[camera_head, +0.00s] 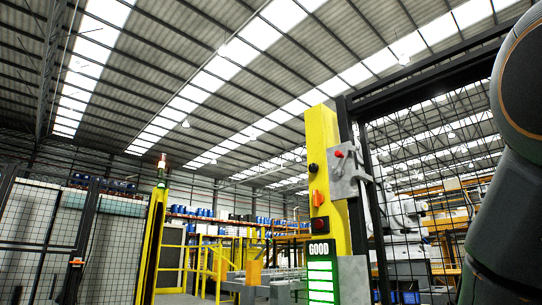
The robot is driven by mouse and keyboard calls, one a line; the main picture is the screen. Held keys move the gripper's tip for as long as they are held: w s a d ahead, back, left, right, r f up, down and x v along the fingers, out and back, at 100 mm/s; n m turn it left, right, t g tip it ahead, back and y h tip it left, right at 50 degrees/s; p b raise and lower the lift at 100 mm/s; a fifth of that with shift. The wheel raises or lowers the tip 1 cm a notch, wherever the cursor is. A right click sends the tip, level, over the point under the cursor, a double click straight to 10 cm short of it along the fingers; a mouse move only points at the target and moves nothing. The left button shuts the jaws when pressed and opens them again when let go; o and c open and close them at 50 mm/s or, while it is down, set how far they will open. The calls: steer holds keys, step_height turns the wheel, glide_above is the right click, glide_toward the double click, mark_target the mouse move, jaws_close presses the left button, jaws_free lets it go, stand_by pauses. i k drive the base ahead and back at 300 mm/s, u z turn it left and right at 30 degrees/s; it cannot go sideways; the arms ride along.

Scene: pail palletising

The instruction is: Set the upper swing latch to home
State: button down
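A grey metal latch plate (346,186) with a small red knob (338,154) sits at the right side of a yellow post (323,130), against a dark fence post. It looks like the upper swing latch, but its exact position is hard to tell at this size. On the yellow post's face are a dark round knob (313,168), an orange handle (318,198) and a red button (320,226) on a dark box. My gripper is out of view; only a dark link of my arm shows at the right edge.
A lit green panel reading GOOD (320,270) stands below the post's controls. Black mesh fencing (430,170) fills the right side, and more mesh (30,225) stands at the left. A yellow column with a signal light (162,160) and yellow railings (215,262) stand farther back.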

mark_target(343, 155)
steer(key=u, duration=0.55)
steer(key=i, duration=0.85)
steer(key=u, duration=0.25)
